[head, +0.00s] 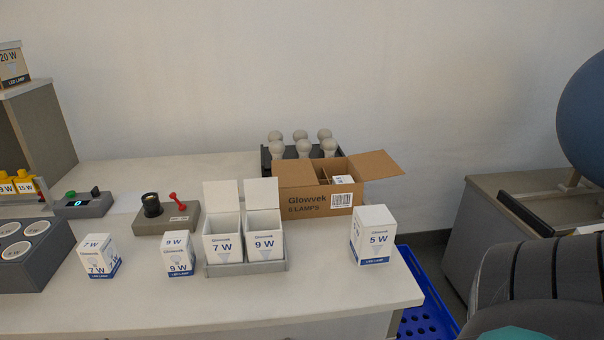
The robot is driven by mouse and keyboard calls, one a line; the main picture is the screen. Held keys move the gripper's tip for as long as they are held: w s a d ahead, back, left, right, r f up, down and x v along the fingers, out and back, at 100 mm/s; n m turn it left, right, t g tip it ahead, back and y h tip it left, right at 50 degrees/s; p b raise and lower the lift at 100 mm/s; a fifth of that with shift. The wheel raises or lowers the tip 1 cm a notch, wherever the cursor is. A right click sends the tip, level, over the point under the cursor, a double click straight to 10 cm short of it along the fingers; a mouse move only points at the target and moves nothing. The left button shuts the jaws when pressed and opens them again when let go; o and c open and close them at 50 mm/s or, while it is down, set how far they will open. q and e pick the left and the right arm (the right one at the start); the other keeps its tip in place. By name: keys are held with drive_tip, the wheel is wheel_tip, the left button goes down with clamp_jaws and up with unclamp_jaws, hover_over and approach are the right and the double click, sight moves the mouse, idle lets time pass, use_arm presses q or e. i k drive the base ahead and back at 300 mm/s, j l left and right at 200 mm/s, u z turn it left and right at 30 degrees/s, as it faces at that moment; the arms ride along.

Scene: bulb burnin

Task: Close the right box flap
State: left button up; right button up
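The brown cardboard box (290,201), printed "Glowvek 6 LAMPS", stands on the white table near its back right. Its right flap (376,163) is open and sticks out to the right, tilted slightly up. A brown panel (295,174) shows at the box's left; I cannot tell whether it is a flap or a wall. The top is open at the middle and right, showing a divider and a small white carton (343,179) inside. Neither of my grippers is in view.
A white "5 W" carton (372,236) stands right of the box, near the table's right edge. A grey holder (246,268) with open 7 W and 9 W cartons stands in front left. A dark rack of bulbs (266,160) is behind. A blue crate (428,296) lies below the table.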

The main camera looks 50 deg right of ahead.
sight(378, 164)
drive_tip(key=z, duration=1.65)
drive_tip(key=k, duration=0.5)
drive_tip(key=k+u, duration=0.15)
drive_tip(key=u, duration=0.9)
drive_tip(key=i+l, duration=0.1)
drive_tip(key=l, duration=0.35)
drive_tip(key=i+l, duration=0.1)
drive_tip(key=l, duration=0.3)
drive_tip(key=i+l+u, duration=0.1)
drive_tip(key=l, duration=0.35)
drive_tip(key=i+l, duration=0.15)
drive_tip(key=l, duration=0.3)
